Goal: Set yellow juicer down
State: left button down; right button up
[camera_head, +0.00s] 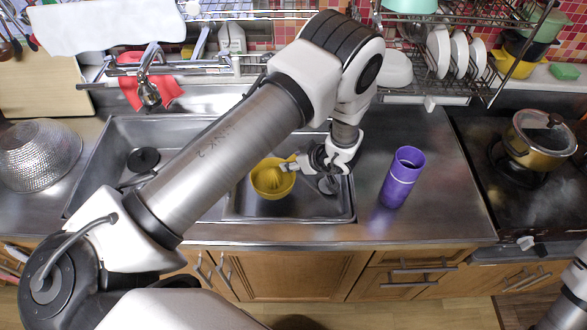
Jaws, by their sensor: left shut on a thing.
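The yellow juicer (268,181), a round bowl-like piece, is over the right part of the sink in the head view. My left gripper (292,165) is shut on its right edge. The juicer looks roughly level; I cannot tell whether it touches the sink floor. Part of the juicer is hidden by the gripper fingers. My right gripper is out of view; only a part of my right arm shows at the lower right edge.
The steel sink (222,217) has a faucet (149,92) behind it. A purple cup (401,177) stands on the counter at right. A pot (538,140) is on the stove. A metal colander (38,152) sits at left. Counter between sink and stove is mostly clear.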

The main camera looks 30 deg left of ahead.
pick_arm(q)
notch_tip(320, 180, down, 4)
jog(key=shift+f+p, duration=0.1)
jog(key=shift+p, duration=0.25)
jog(key=c, duration=0.5)
grip_release()
jog(key=shift+f, duration=0.15)
